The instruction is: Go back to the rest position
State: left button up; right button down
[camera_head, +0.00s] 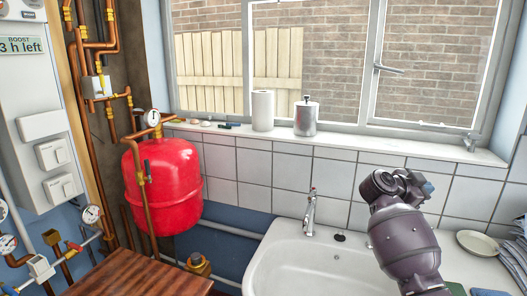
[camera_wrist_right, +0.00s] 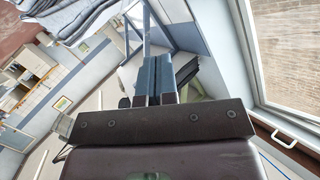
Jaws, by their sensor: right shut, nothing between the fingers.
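My right arm rises from the bottom right of the head view, in front of the right part of the sink and the tiles. Its dark wrist is bent, and the small bluish end of my right gripper (camera_head: 428,188) shows at its right side. In the right wrist view the two blue-grey fingers of my right gripper (camera_wrist_right: 158,78) lie together, shut and empty. Nothing touches the fingertips there. My left arm and gripper are not in view.
A white sink (camera_head: 290,262) with a tap (camera_head: 310,212) lies below the tiled wall. A red tank (camera_head: 165,185) and copper pipes stand at left. A paper roll (camera_head: 263,110) and metal canister (camera_head: 306,117) stand on the sill. Plates (camera_head: 477,243) and folded cloth (camera_wrist_right: 75,18) are at right.

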notch_tip(320, 180, down, 8)
jog(key=a+n, duration=0.2)
jog(key=n, duration=0.1)
jog(key=w+a+r+n+t+y, duration=0.1)
jog(key=w+a+r+n+t, duration=0.2)
jog(key=a+r+n+t, duration=0.5)
jog(key=w+a+r+n+t+y, duration=0.1)
jog(key=w+a+r+t, duration=0.2)
jog(key=t, duration=0.8)
jog(key=w+a+f+n+g+y, duration=0.1)
jog(key=w+a+f+n+y, duration=0.25)
jog(key=n+y, duration=0.45)
jog(key=w+a+f+n+g+y, duration=0.1)
jog(key=w+a+f+n+y, duration=0.2)
jog(key=n+y, duration=0.5)
jog(key=s+f+m+g+h, duration=0.1)
jog(key=s+f+m+g, duration=0.15)
jog(key=s+f, duration=0.7)
jog(key=s+f+m+g+h, duration=0.1)
jog(key=s+f+g, duration=0.2)
jog(key=s+f, duration=0.7)
jog(key=s+f+m+g, duration=0.1)
jog(key=s+f, duration=0.5)
jog(key=s, duration=0.7)
jog(key=s+f+m+g, duration=0.1)
jog(key=s+f, duration=0.5)
jog(key=s, duration=0.7)
jog(key=shift+s+a+f+m+g+h, duration=0.15)
jog(key=shift+s+a+m+g+h, duration=0.15)
jog(key=shift+a+m+g, duration=0.05)
